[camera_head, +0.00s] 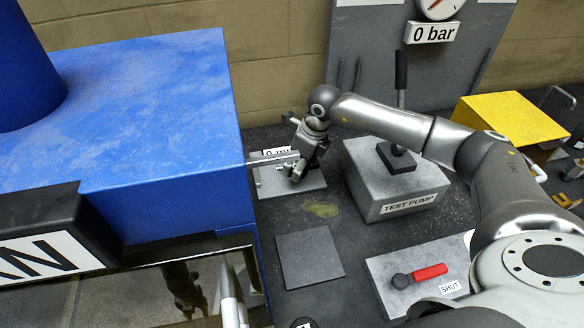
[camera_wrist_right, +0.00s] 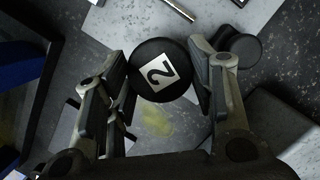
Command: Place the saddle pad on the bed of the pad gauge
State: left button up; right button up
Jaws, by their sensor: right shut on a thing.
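My right gripper (camera_head: 300,170) is shut on the saddle pad (camera_wrist_right: 160,70), a round black disc with a white "2" label. In the right wrist view the pad sits between the two fingers (camera_wrist_right: 165,95). In the head view the gripper hides most of the pad. The pad gauge is a light grey plate (camera_head: 312,184) with a partly covered "mm" label (camera_head: 278,151) and a metal bar (camera_head: 272,160). The gripper is over or beside this plate; I cannot tell if the pad touches it. Its plate also shows in the right wrist view (camera_wrist_right: 228,18).
The blue body (camera_head: 150,110) stands close left of the gripper. The grey test pump (camera_head: 395,185) is close on the right. A dark square plate (camera_head: 309,258) and a red-handled valve (camera_head: 420,275) lie nearer. A yellow block (camera_head: 510,120) stands at right.

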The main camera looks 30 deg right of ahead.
aim_at(293, 183)
jog(key=shift+w+a+f, duration=0.4)
jog(key=shift+w+f, duration=0.05)
jog(key=shift+f, duration=0.2)
jog(key=shift+w+a+f, duration=0.1)
jog(key=shift+a+f, duration=0.05)
jog(key=shift+f, duration=0.1)
jog(key=p+x, duration=0.2)
jog(key=shift+f+p, duration=0.35)
jog(key=shift+f, duration=0.35)
pick_arm(q)
notch_tip(293, 183, up, 3)
pick_arm(e)
jog(key=shift+f, duration=0.1)
jog(key=shift+f, duration=0.15)
pick_arm(q)
jog(key=shift+d+f, duration=0.1)
pick_arm(e)
jog(key=o, duration=1.1)
